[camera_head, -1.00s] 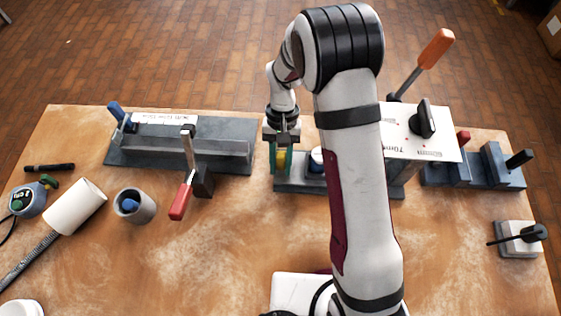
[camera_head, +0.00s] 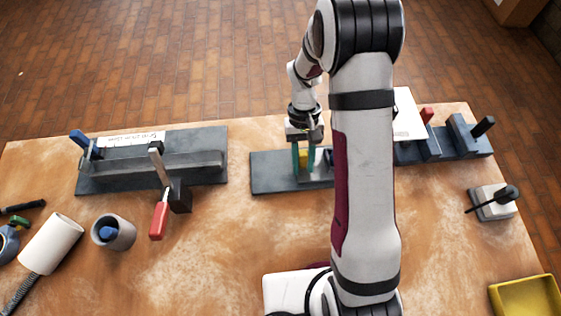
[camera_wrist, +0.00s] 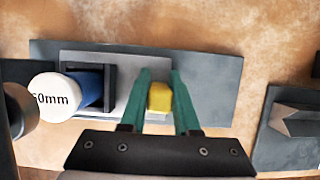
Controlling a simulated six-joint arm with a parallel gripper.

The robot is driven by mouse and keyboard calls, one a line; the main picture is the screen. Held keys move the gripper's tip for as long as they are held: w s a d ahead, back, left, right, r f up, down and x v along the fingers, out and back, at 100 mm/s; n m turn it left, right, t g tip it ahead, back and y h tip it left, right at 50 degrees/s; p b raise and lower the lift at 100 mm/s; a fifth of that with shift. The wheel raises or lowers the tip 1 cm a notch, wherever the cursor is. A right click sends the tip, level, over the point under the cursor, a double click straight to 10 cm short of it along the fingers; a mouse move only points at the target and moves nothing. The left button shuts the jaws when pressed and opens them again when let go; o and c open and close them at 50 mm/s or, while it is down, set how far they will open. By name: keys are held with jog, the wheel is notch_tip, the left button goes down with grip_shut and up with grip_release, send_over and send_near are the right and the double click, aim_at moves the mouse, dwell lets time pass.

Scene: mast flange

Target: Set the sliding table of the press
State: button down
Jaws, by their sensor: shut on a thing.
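The press's dark base plate (camera_head: 268,174) lies at the back centre of the bench. On it is the light grey sliding table (camera_wrist: 118,60), with a yellow block (camera_wrist: 160,97) standing up from it; the block also shows in the head view (camera_head: 306,158). My gripper (camera_head: 304,172) has its green fingers on both sides of the yellow block and is shut on it. A blue cylinder (camera_wrist: 88,88) sits in a black holder on the table, beside a white round end marked in mm.
A toggle-clamp fixture (camera_head: 205,165) with a red handle (camera_head: 158,221) stands left. A grey cup (camera_head: 114,233) and white cylinder (camera_head: 51,243) are front left. A switch box (camera_head: 493,203) and yellow tray (camera_head: 527,297) are right.

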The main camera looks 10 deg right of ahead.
jog(key=shift+w+d, duration=0.1)
jog(key=shift+d, duration=0.25)
jog(key=c, duration=0.6)
grip_release()
jog(key=shift+c, duration=0.2)
jog(key=shift+a, duration=0.1)
jog(key=shift+r, duration=0.15)
jog(key=v, duration=1.5)
jog(key=shift+r, duration=0.3)
